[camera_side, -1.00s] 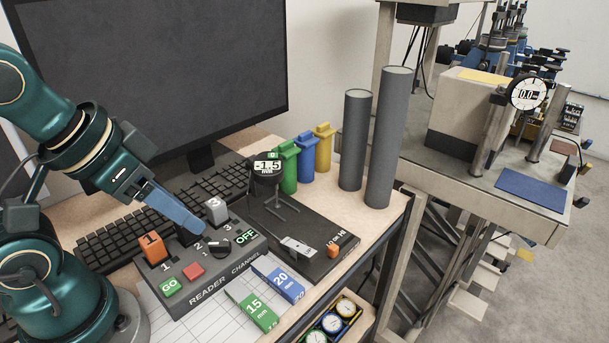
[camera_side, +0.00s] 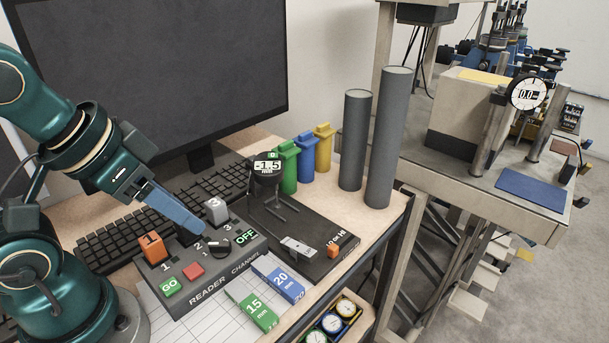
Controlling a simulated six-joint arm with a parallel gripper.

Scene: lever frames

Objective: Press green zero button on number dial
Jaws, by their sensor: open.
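The number dial (camera_side: 267,171) is a small dark round gauge on a stand behind the reader box, and its display reads -1.5 mm. The small green zero button (camera_side: 273,156) sits at the top of its face. My gripper (camera_side: 198,231) comes in from the left, its blue fingers pointing down and right over the reader box (camera_side: 215,275), close to the "2" mark. It is left of and lower in the picture than the dial, apart from the button. It is open; the gap between the fingers is hard to see. The fingers hide part of the box behind them.
The box carries an orange lever (camera_side: 152,247), a grey lever (camera_side: 216,210), a black knob (camera_side: 219,248), a green GO button (camera_side: 170,287) and a red button (camera_side: 194,270). Green (camera_side: 288,167), blue and yellow blocks stand right of the dial. A monitor (camera_side: 160,70) rises behind.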

